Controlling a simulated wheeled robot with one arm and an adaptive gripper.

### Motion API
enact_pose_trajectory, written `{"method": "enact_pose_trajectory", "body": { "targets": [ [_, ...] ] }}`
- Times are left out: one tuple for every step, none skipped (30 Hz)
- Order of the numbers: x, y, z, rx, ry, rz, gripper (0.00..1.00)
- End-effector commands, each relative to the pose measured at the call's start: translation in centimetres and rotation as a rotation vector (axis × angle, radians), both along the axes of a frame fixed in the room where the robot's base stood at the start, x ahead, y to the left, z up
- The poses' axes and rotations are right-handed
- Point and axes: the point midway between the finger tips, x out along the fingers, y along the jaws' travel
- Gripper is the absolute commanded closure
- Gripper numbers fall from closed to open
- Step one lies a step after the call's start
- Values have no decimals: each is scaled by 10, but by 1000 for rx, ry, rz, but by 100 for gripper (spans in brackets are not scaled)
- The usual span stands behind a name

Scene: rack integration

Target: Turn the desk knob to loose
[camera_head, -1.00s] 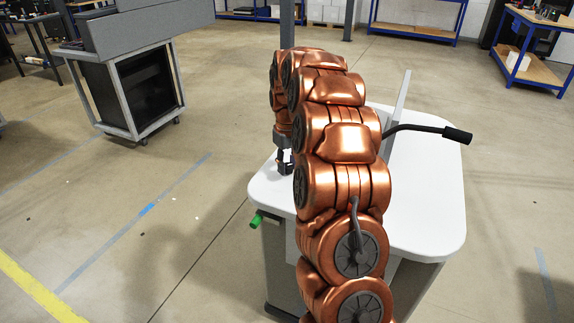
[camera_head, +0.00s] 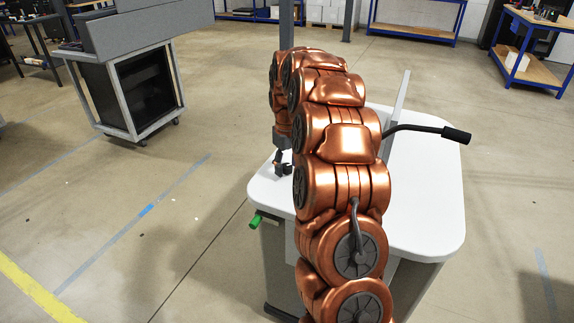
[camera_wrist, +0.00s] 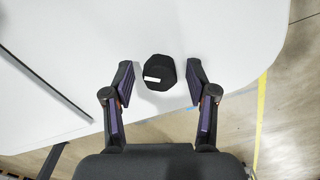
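The desk knob is a black faceted knob (camera_wrist: 160,72) with a white mark on its lower left face, on the white desk top (camera_wrist: 215,30) in the wrist view. My gripper (camera_wrist: 159,84) is open, with one finger on each side of the knob. A gap shows between each fingertip and the knob. In the head view my gripper (camera_head: 283,162) is small and dark above the desk's left edge, and my copper arm hides the knob there.
A black-handled lever (camera_head: 430,130) sticks out to the right over the desk. An upright panel (camera_head: 398,98) stands on the desk top. A green button (camera_head: 255,221) is on the desk's left side. A grey rack cart (camera_head: 135,90) stands at the left, with open floor between.

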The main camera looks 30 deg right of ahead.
Motion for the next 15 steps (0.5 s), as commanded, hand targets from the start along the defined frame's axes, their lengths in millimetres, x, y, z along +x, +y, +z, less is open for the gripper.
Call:
{"method": "enact_pose_trajectory", "body": {
  "targets": [
    [0,0,0,0,0,0,41],
    [0,0,0,0,-1,0,41],
    [0,0,0,0,-1,0,41],
    [0,0,0,0,-1,0,41],
    [1,0,0,0,-1,0,41],
    [1,0,0,0,-2,0,41],
    [1,0,0,-1,-2,0,41],
    [1,0,1,-1,-2,0,41],
    [1,0,2,-1,-2,0,41],
    [1,0,3,-1,-3,0,41],
    [1,0,5,-1,-4,0,41],
    [2,0,9,-1,-4,0,41],
    [2,0,12,-1,-5,0,41],
    [1,0,16,-1,-5,0,41],
    [1,0,23,-1,-4,0,41]
  ]
}}
